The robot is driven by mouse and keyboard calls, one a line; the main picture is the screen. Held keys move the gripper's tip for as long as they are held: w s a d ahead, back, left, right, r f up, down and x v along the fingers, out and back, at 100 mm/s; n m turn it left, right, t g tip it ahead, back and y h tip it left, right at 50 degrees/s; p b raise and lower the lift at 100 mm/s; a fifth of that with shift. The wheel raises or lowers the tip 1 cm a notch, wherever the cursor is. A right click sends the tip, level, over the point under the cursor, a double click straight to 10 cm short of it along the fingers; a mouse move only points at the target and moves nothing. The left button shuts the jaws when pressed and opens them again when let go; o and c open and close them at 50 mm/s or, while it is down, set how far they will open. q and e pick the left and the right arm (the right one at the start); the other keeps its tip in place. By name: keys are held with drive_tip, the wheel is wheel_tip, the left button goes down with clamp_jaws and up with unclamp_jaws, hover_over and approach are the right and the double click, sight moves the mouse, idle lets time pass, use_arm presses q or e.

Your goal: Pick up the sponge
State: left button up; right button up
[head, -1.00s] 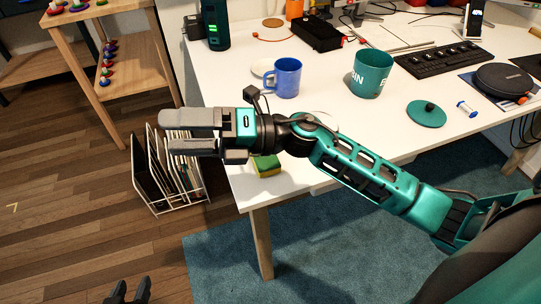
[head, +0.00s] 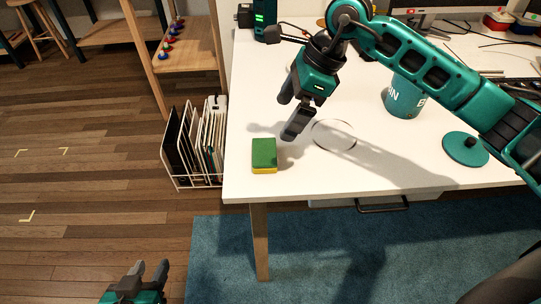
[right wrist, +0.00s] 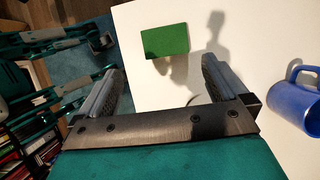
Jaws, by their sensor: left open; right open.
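The sponge (head: 264,154), green on top and yellow below, lies flat on the white table near its front left corner. It also shows in the right wrist view (right wrist: 165,41), beyond and between the fingertips. My right gripper (head: 288,118) is open and empty above the table, to the right of and above the sponge in the head view, not touching it. In the right wrist view its two fingers (right wrist: 160,75) are apart. My left gripper (head: 150,272) is low at the bottom left, over the floor, open and empty, away from the table.
A teal mug (head: 402,97) and a teal lid (head: 466,149) stand to the right on the table. A blue mug (right wrist: 296,101) shows in the right wrist view. A wire rack with folders (head: 196,145) stands on the floor left of the table. The tabletop around the sponge is clear.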

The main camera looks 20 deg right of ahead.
sight(266, 151)
drive_tip(key=x, duration=0.8)
drive_tip(key=d+b+x, duration=0.1)
drive_tip(key=x, duration=0.3)
drive_tip(key=shift+w+a+f, duration=0.15)
drive_tip(key=shift+w+f, duration=0.15)
drive_tip(key=shift+f, duration=0.15)
drive_tip(key=shift+c, duration=0.3)
drive_tip(key=c, duration=0.6)
